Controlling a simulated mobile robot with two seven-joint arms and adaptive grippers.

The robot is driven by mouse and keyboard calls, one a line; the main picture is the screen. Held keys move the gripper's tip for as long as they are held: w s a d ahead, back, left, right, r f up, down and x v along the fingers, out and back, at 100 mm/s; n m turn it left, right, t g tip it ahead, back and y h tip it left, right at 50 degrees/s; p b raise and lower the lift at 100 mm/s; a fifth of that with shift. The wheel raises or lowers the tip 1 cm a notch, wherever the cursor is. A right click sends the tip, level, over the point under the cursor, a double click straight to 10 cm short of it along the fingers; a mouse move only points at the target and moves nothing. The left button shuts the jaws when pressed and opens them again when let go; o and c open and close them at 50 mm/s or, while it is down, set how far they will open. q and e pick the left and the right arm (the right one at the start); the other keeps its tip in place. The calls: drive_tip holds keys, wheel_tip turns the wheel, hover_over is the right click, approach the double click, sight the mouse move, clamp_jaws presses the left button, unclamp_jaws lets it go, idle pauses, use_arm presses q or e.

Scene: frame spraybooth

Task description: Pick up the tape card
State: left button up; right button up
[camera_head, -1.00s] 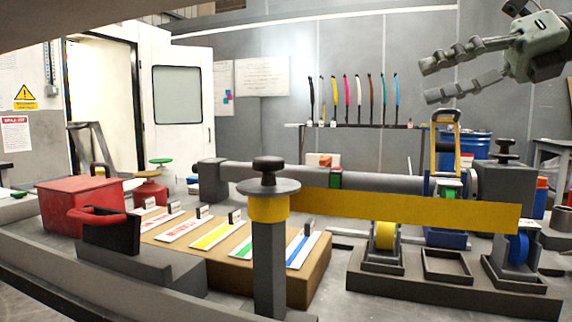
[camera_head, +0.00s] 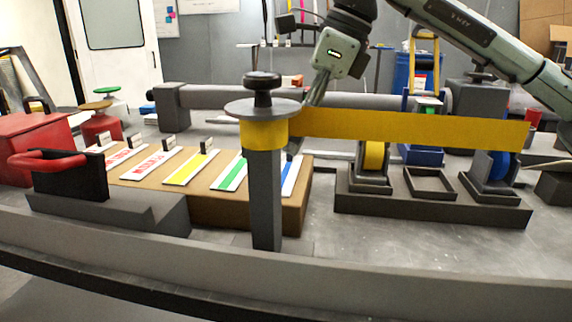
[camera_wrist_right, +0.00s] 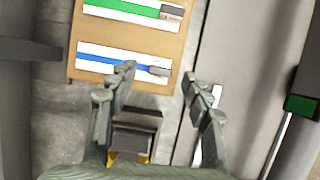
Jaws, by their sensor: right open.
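Cards with coloured stripes lie in a row on a brown board (camera_head: 240,208): a yellow-striped card (camera_head: 190,168), a green-striped card (camera_head: 231,175) and a blue-striped card (camera_head: 291,176) at the right end. My left gripper is not in view.
A grey post (camera_head: 263,205) with a dark knob and yellow tape band (camera_head: 410,130) stands in front of the board's right part. A tape-roll stand (camera_head: 430,205) is at right. A red box (camera_head: 35,140) is at left. A dark block (camera_wrist_right: 136,132) lies below the fingers.

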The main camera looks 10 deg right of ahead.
drive_tip(key=shift+x, duration=0.85)
drive_tip(key=shift+c, duration=0.5)
drive_tip(key=c, duration=0.9)
drive_tip(key=shift+o, duration=0.2)
drive_tip(key=shift+r, duration=0.1)
